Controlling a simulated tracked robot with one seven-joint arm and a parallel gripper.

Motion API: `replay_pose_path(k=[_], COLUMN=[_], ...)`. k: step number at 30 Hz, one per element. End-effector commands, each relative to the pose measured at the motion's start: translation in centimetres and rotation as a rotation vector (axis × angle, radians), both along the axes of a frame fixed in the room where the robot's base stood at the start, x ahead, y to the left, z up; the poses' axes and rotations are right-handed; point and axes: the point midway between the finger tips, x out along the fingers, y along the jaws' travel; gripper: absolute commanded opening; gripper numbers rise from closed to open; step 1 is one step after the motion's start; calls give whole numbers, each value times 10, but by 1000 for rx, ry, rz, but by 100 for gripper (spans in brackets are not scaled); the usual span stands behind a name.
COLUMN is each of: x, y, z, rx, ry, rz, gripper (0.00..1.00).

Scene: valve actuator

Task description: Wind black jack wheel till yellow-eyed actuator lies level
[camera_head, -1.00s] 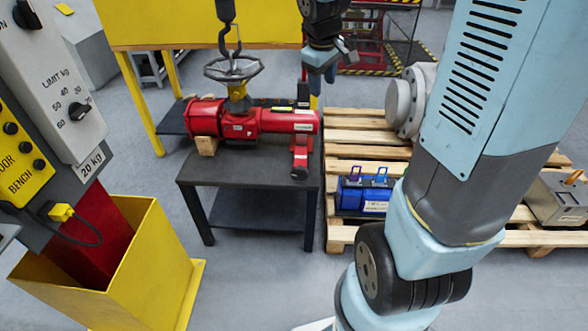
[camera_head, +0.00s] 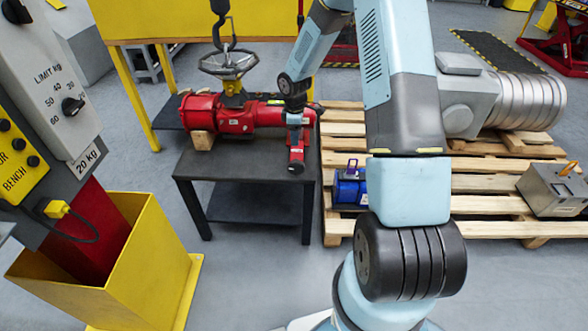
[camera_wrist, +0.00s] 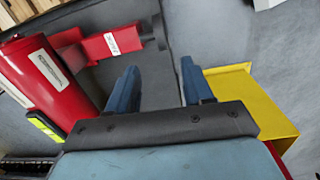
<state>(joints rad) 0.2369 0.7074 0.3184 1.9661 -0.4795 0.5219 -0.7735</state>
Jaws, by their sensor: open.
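A red actuator (camera_head: 235,118) with a yellow part on top lies on the dark table (camera_head: 245,172). Its left end rests on a wooden block (camera_head: 201,140). I cannot tell whether it lies level. A red jack-like piece (camera_head: 297,150) is at its right end, with a round black wheel (camera_head: 295,168) at the front. My gripper (camera_head: 297,120) is above that end in the head view. In the wrist view my gripper (camera_wrist: 158,82) has its two blue fingers apart with nothing between them; the red piece (camera_wrist: 110,43) is beyond them to the upper left.
A grey spoked handwheel (camera_head: 228,63) sits above the actuator, with a hook (camera_head: 220,30) over it. A pallet (camera_head: 480,185) at right carries a blue unit (camera_head: 348,188), a grey box (camera_head: 553,190) and a ribbed grey cylinder (camera_head: 525,103). A yellow bin (camera_head: 150,260) stands at left.

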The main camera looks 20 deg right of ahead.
Motion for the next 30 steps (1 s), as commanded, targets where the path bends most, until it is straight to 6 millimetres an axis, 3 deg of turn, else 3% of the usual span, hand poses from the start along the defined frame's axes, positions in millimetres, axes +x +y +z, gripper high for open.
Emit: replay_pose_path(k=[3, 14, 30], x=[3, 4, 4], y=[3, 5, 4], z=[-24, -58, -149], rx=[17, 27, 26], ry=[17, 25, 24], rz=[35, 59, 56], gripper=[51, 51, 51])
